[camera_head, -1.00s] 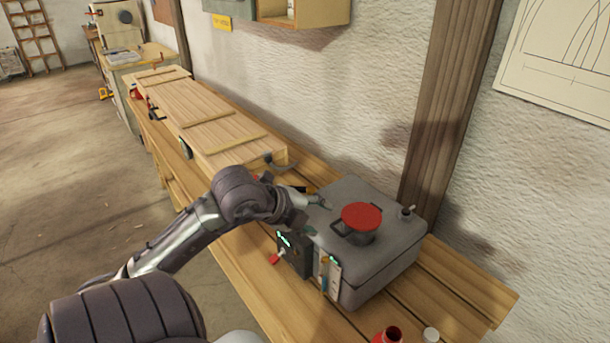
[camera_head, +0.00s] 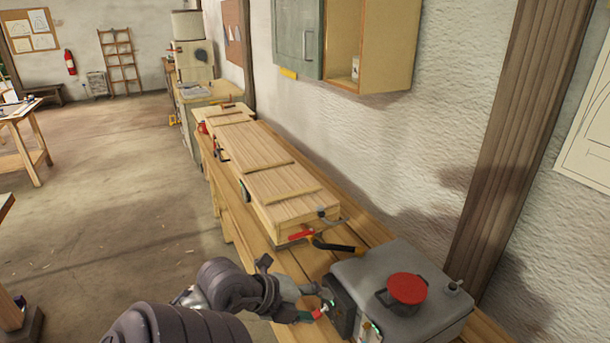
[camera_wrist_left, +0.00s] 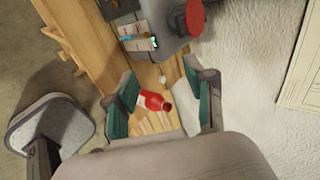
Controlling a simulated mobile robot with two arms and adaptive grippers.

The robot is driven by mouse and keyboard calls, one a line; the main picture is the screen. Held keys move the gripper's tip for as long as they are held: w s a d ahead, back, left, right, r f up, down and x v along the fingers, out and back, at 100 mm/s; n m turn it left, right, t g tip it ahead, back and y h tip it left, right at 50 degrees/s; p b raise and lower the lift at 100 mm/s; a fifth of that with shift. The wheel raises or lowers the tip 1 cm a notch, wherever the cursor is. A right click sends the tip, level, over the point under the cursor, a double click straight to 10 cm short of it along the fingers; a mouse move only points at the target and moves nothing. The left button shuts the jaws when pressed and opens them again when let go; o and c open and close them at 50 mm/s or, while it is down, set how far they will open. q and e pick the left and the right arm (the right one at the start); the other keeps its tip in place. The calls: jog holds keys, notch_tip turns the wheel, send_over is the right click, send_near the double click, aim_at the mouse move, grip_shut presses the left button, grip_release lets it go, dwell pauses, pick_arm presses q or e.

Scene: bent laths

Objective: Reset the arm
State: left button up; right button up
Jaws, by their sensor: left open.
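My left arm comes in from the lower left in the head view. Its gripper (camera_head: 300,290) hangs over the near edge of the bench, beside the front of the grey steam box (camera_head: 360,268). In the left wrist view the two teal-padded fingers (camera_wrist_left: 163,88) stand wide apart with nothing held between them. A red bottle (camera_wrist_left: 155,101) shows below, in the gap between the fingers. My right gripper is in neither view.
The wooden bench (camera_head: 290,262) runs along the wall with a long wooden box (camera_head: 265,168) on it. A red-topped pot (camera_head: 406,289) sits on the grey box. A black-handled tool (camera_head: 335,247) lies between them. Open floor (camera_head: 120,230) lies left.

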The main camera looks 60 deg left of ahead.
pick_arm(q)
jog(key=shift+s+r, duration=0.15)
jog(key=shift+s, duration=0.7)
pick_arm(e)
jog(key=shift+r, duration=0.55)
pick_arm(q)
jog(key=shift+a, duration=0.1)
